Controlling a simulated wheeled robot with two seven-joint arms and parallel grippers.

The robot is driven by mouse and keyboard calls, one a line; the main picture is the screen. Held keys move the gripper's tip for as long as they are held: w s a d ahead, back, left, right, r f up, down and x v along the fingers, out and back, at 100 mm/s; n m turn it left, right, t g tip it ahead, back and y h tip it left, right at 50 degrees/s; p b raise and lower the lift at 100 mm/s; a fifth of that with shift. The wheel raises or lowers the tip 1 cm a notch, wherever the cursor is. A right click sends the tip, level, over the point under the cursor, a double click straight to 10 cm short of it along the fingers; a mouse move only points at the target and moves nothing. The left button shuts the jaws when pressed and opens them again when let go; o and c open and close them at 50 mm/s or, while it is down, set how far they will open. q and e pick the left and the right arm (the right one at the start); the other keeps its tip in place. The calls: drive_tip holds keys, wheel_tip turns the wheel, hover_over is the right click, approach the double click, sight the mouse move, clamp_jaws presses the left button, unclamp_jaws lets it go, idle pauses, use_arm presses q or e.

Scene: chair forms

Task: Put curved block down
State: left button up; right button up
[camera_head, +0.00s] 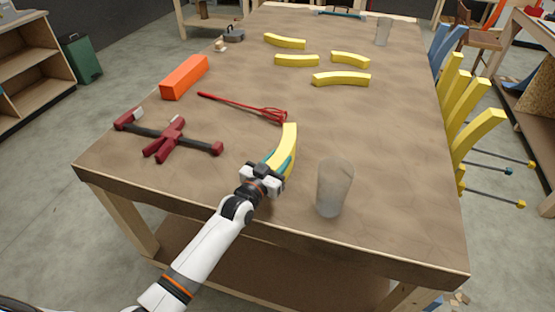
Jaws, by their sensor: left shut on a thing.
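A yellow curved block (289,139) is in my left gripper (279,164) near the front edge of the brown table (235,135). The gripper's teal fingers are shut around the block, and its far end sticks out past them. I cannot tell whether the block touches the table top. Several more curved yellow blocks lie toward the back: one at the far left (285,41), one in the middle (297,60), one to the right (350,59) and one nearer (341,79). My right gripper is not in view.
A grey cup (333,187) stands just right of my left gripper. A red whisk (250,107), a dark red clamp (168,138) and an orange block (185,77) lie to the left. The table's middle right is clear. Yellow slatted chair forms (470,105) stand beyond the right edge.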

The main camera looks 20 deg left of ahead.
use_arm(q)
drive_tip(key=shift+r, duration=0.1)
drive_tip(key=o, duration=1.3)
drive_tip(key=shift+c, duration=0.2)
drive_tip(key=shift+s, duration=0.15)
drive_tip(key=shift+s+a, duration=0.1)
drive_tip(key=shift+s, duration=0.2)
drive_tip(key=b+v, duration=0.1)
drive_tip(key=v, duration=1)
drive_tip(key=shift+s+b, duration=0.1)
drive_tip(key=shift+b, duration=0.25)
